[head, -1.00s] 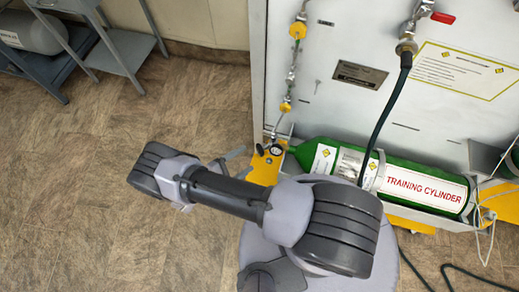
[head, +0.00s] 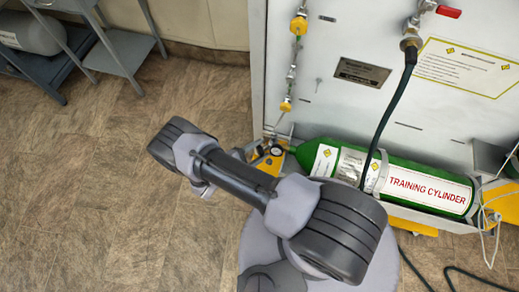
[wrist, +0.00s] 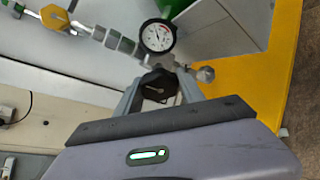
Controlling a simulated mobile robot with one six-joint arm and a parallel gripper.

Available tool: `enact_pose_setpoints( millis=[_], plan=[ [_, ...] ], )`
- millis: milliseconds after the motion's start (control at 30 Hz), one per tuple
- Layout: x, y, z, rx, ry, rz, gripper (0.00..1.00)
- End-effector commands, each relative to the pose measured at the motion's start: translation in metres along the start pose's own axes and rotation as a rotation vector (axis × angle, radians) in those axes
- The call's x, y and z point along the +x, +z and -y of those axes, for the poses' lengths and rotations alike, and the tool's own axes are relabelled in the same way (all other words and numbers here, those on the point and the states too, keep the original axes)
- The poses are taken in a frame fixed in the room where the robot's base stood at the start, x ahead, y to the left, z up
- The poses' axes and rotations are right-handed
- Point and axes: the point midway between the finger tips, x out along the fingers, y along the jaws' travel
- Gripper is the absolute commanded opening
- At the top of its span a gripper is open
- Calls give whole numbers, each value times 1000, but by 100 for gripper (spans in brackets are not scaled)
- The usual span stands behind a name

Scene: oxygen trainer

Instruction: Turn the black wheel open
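The black wheel (wrist: 158,86) shows in the middle of the wrist view, below a round white pressure gauge (wrist: 157,36) on a metal fitting. My gripper (wrist: 160,77) has its two grey fingers apart, one on each side of the wheel. The wheel spans nearly the whole gap; firm contact on either side cannot be made out. In the head view, my arm covers most of the gripper and I cannot make out the wheel. The gauge (head: 277,150) shows there at the neck of the green training cylinder (head: 405,181).
A white panel (head: 345,110) stands behind the cylinder, with a valve line (head: 292,72) and a dark hose (head: 387,120). A yellow bracket (wrist: 262,85) lies close to the right of the fingers. The floor on the left (head: 80,180) is clear.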

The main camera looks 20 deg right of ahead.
Motion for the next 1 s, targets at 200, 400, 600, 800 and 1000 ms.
enact_pose_setpoints(
  millis=[200,400,600,800,1000],
  plan=[
    [0,0,0,-9,-4,0,5],
    [0,0,0,-75,-32,0,5],
    [0,0,0,-209,-88,-1,5],
    [0,-1,0,-355,-148,-1,5],
    [0,0,0,-482,-201,-1,5]
  ],
)
